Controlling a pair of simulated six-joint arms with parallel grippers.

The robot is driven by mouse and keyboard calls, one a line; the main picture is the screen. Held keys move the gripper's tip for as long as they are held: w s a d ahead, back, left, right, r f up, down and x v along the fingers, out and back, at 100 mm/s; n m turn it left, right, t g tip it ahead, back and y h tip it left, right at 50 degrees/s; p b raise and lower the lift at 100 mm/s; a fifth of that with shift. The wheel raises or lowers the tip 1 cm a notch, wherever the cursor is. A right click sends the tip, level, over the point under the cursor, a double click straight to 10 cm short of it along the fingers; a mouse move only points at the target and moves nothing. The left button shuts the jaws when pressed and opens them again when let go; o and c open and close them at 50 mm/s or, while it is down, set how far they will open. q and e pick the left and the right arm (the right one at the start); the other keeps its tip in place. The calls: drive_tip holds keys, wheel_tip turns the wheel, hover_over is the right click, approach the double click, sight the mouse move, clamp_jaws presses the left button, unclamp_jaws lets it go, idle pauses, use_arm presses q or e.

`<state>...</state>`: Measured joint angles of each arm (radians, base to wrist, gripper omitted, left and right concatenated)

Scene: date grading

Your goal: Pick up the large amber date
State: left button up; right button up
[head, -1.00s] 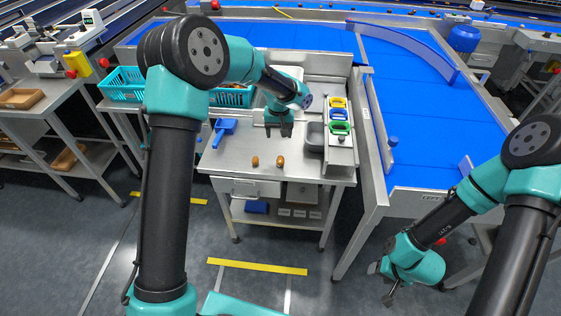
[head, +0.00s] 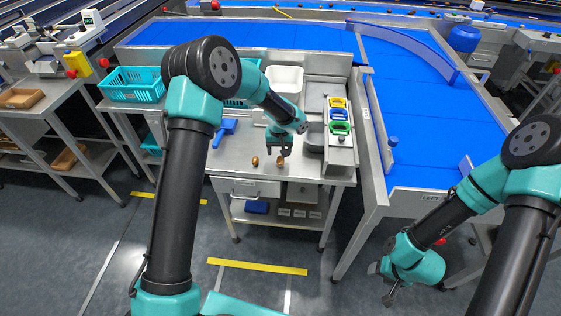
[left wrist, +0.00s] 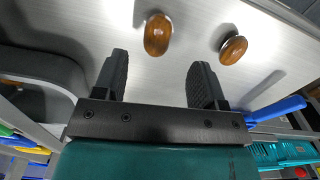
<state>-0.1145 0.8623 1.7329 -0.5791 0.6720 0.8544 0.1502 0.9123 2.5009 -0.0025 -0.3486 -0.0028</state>
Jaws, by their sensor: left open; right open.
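Two amber-brown oval dates lie apart on the steel table: a right one (head: 280,161) and a left one (head: 255,161). In the left wrist view the right date (left wrist: 157,35) looks slightly larger and sits ahead of the gap between my fingers; the left date (left wrist: 233,49) is off to the right. I cannot tell for sure which is the large one. My left gripper (head: 279,151) is open and empty, just behind and above the right date, fingers pointing down (left wrist: 159,72). My right gripper (head: 389,297) is open, hanging low over the floor at the right, away from the table.
A blue scoop (head: 224,130) lies left of the dates. A grey bin (head: 315,135) and a rack with green (head: 339,128), blue and yellow items stand to the right. A white tub (head: 286,79) and teal baskets (head: 133,85) are behind. The table front is clear.

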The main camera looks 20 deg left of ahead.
sight(281, 158)
use_arm(q)
drive_tip(key=f, duration=0.5)
drive_tip(key=shift+d, duration=0.2)
drive_tip(key=shift+r, duration=0.1)
drive_tip(key=c, duration=0.7)
